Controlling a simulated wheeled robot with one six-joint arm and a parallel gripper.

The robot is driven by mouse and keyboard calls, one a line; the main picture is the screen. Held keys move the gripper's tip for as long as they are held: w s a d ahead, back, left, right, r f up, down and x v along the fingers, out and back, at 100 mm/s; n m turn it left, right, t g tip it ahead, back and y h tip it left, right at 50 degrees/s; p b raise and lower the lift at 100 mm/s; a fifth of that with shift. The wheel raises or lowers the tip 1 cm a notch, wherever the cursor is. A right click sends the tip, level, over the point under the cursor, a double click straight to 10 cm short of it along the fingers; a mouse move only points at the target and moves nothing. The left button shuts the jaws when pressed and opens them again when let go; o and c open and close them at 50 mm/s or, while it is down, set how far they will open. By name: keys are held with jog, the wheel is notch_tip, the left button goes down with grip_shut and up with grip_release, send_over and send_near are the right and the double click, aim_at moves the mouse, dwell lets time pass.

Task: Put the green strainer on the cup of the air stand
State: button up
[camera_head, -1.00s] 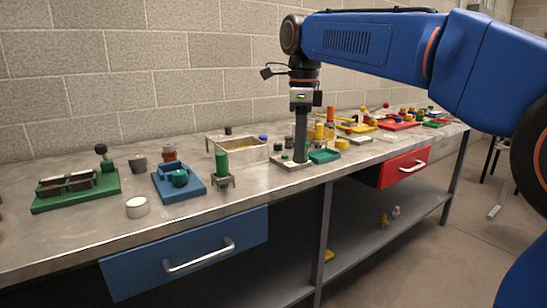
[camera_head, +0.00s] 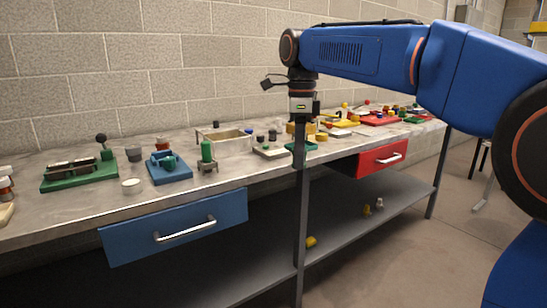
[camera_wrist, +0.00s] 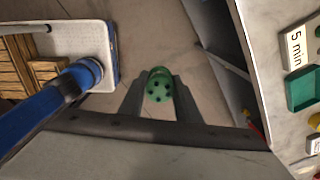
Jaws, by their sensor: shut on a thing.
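The green strainer (camera_wrist: 158,86), a small round piece with dark holes, sits between the fingers of my gripper (camera_wrist: 158,100) in the wrist view. The fingers are shut on it from both sides. In the head view my gripper (camera_head: 300,158) hangs upright near the front edge of the bench. The strainer cannot be made out there. A green cylinder stands on a small legged stand (camera_head: 207,167) to the left of my gripper. I cannot tell which stand on the bench is the air stand, and its cup cannot be made out.
The bench (camera_head: 85,210) carries a blue fixture (camera_head: 169,168), a green fixture (camera_head: 79,173), a pale bin (camera_head: 232,143) and a green tray (camera_head: 303,147). Yellow and red trays stand at right. Blue and red drawers (camera_head: 180,226) face the front.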

jog(key=w+d+f+n, duration=0.3)
jog(key=w+f, duration=0.3)
jog(key=f, duration=0.6)
jog(key=w+d+f+n, duration=0.3)
jog(key=w+f, duration=0.2)
jog(key=f, duration=0.7)
jog(key=w+d+f+n, duration=0.25)
jog(key=w+f, duration=0.35)
jog(key=f, duration=0.6)
jog(key=s+d+f+n, duration=0.1)
jog(key=d+f+n, duration=0.2)
jog(key=f, duration=0.8)
jog(key=s+d+f+n, duration=0.2)
jog(key=d+f+n, duration=0.2)
jog(key=f, duration=0.6)
jog(key=s+d+f+n, duration=0.1)
jog(key=d+f+n, duration=0.2)
jog(key=d+f, duration=0.4)
notch_tip(320, 180, down, 5)
jog(key=shift+s+r+n, duration=0.2)
jog(key=shift+s+n, duration=0.1)
jog(key=shift+n, duration=0.05)
